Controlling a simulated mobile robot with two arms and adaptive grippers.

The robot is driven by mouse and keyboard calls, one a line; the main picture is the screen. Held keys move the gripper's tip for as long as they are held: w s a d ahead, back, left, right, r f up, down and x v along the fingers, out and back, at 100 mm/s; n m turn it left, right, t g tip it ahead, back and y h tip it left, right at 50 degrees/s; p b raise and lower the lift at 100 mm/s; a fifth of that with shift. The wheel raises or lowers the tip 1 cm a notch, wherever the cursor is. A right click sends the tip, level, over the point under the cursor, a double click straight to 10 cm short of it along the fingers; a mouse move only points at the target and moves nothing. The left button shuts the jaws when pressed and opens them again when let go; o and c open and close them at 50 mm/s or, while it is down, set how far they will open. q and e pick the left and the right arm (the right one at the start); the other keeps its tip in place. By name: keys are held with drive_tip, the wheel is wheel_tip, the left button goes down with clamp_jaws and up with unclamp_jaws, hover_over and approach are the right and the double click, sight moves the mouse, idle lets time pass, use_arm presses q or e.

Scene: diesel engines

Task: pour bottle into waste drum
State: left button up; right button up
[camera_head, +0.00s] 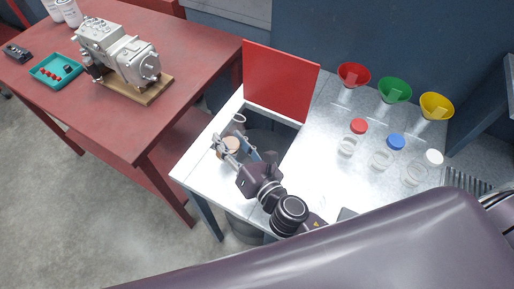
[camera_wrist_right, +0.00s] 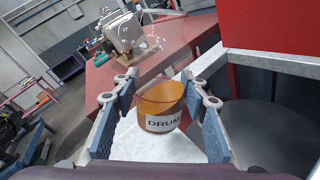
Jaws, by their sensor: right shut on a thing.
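My right gripper (camera_head: 238,149) has its fingers around a clear bottle (camera_head: 228,149) with amber-brown liquid inside. In the right wrist view the bottle (camera_wrist_right: 160,108) sits between the two blue finger pads, and its label reads DRUM. It looks near upright, over the light left part of the bench. A dark opening (camera_head: 270,125) lies beside it, in front of a raised red lid. The grey waste drum (camera_head: 243,230) shows partly under the bench; its dark round top (camera_wrist_right: 268,130) shows right of the gripper in the wrist view. My left gripper is out of view.
Red, green and yellow funnels (camera_head: 394,89) hang at the back right, above clear jars with red, blue and white caps (camera_head: 396,142). The red lid (camera_head: 280,82) stands upright behind the opening. A red table (camera_head: 140,120) with a metal pump (camera_head: 118,52) stands left.

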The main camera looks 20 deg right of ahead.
drive_tip(key=shift+w+d+r+m+p, duration=0.2)
drive_tip(key=shift+d+r+m+p, duration=0.1)
drive_tip(key=shift+r+m+p, duration=0.45)
drive_tip(key=shift+f+m+g, duration=0.3)
drive_tip(key=shift+f+m, duration=0.05)
drive_tip(key=shift+f, duration=0.05)
drive_tip(key=shift+s+a+f+m+y, duration=0.1)
drive_tip(key=shift+a+f+m+y, duration=0.15)
drive_tip(key=shift+m, duration=0.45)
drive_tip(key=shift+f+m+g+p, duration=0.1)
drive_tip(key=shift+m+g+p, duration=0.2)
drive_tip(key=shift+m, duration=0.1)
drive_tip(key=shift+s+a+f+m+g+y, duration=0.1)
drive_tip(key=shift+a+f+m+g+y, duration=0.15)
drive_tip(key=shift+m, duration=0.4)
drive_tip(key=shift+s+f+m+g+y, duration=0.15)
drive_tip(key=shift+m+y, duration=0.15)
drive_tip(key=shift+m, duration=0.35)
drive_tip(key=shift+w+d+r+p, duration=0.1)
drive_tip(key=shift+w+r+p, duration=0.05)
drive_tip(key=shift+r+p, duration=0.15)
drive_tip(key=shift+w+d+r+m+p, duration=0.25)
drive_tip(key=shift+d+r+m+p, duration=0.25)
drive_tip(key=shift+p, duration=0.55)
